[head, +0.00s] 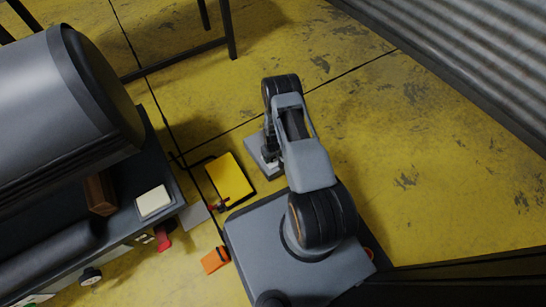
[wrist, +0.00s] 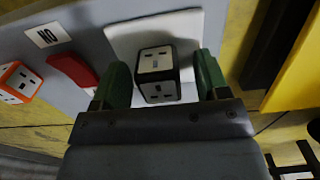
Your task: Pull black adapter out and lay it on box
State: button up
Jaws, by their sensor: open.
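The black adapter (wrist: 157,62), a cube with black edges and white socket faces, sits against a pale plate (wrist: 128,40) in the wrist view. My gripper (wrist: 162,66) is open, with one green finger on each side of the adapter. A gap shows at the left finger; whether the right finger touches it I cannot tell. The box appears to be the yellow-topped, dark-sided block (head: 228,176) in the head view, and its yellow face shows at the right of the wrist view (wrist: 302,75). The adapter is not clearly visible in the head view.
An orange-edged adapter (wrist: 17,83) and a red piece (wrist: 72,68) are left of the gripper, near a "NO" label (wrist: 44,35). A dark bench with a large grey cylinder (head: 50,90) fills the left. Yellow floor (head: 400,150) is open at right.

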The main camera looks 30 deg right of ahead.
dwell(0.3)
grip_shut()
dwell(0.5)
jog(key=shift+r, duration=0.15)
jog(key=shift+r+p, duration=2.1)
jog(key=shift+r, duration=0.75)
